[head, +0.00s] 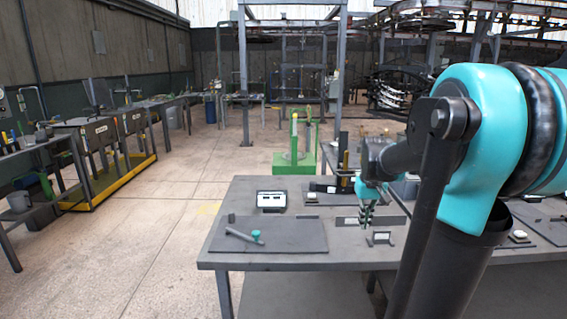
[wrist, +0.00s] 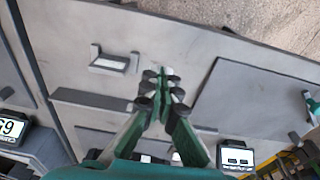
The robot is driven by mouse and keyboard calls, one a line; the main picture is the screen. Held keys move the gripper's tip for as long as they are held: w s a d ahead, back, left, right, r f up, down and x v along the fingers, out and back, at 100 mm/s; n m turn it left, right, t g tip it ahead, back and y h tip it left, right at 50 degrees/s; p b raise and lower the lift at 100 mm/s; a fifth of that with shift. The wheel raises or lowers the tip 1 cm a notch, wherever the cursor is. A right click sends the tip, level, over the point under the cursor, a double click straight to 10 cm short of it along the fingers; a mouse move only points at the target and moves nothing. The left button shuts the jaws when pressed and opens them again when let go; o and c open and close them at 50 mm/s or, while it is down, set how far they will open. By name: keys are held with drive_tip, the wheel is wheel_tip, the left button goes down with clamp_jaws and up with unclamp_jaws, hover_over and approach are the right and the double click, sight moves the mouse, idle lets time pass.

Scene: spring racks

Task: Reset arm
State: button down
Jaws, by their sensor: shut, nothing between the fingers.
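My gripper (head: 366,216) shows in the head view at the end of my teal and dark arm, above the right part of the grey table (head: 300,260). In the wrist view my gripper (wrist: 162,85) points down at the table top, with its green and dark fingers closed together at the tips. Nothing is between the fingers. A small grey block-like fixture (head: 381,238) sits on the table just right of the gripper in the head view. It also shows in the wrist view (wrist: 115,62), apart from the fingers.
A dark flat plate (head: 285,235) lies on the table's left part, with a teal-ended rod (head: 243,237) on it. A small display (head: 271,200) stands behind it. A green stand (head: 300,150) is behind the table. The floor at left is open.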

drive_tip(key=s+a+f+t, duration=0.1)
drive_tip(key=s+a+f, duration=0.2)
drive_tip(key=s+f, duration=0.4)
drive_tip(key=s+a+f+t, duration=0.2)
drive_tip(key=s+a+f, duration=0.1)
drive_tip(key=s+f, duration=0.4)
drive_tip(key=s, duration=0.3)
drive_tip(key=shift+a+f, duration=0.25)
drive_tip(key=shift+f, duration=0.15)
